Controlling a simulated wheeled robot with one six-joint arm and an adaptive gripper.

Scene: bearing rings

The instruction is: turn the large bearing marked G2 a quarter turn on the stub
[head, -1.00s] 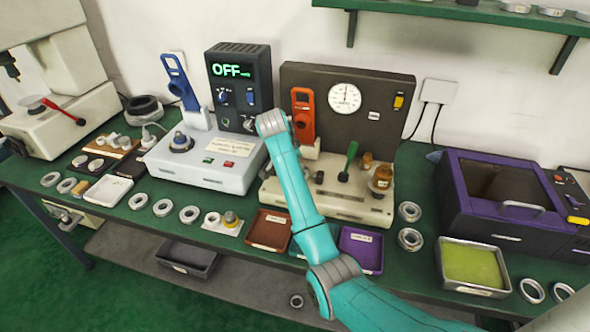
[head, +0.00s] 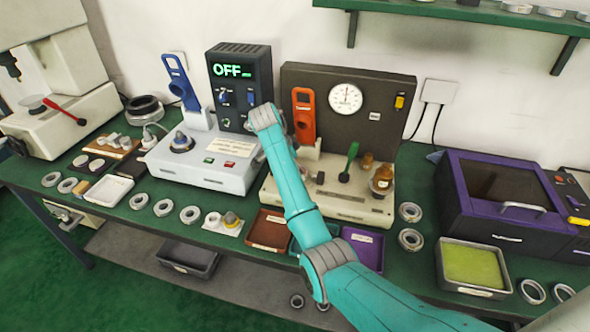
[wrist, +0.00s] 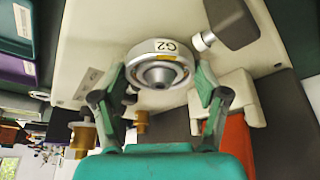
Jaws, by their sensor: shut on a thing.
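My gripper (wrist: 161,85) is shut on the ring, with one green finger at each side. In the head view my teal arm hides the gripper, the bearing and the stub.
The cream machine base (head: 345,203) carries an orange lever (head: 303,108), a green-handled lever (head: 350,160) and brass fittings (head: 382,180). Brown (head: 267,232) and purple (head: 363,249) trays stand in front. Loose rings (head: 410,225) lie at right. A grey control box (head: 240,85) reads OFF.

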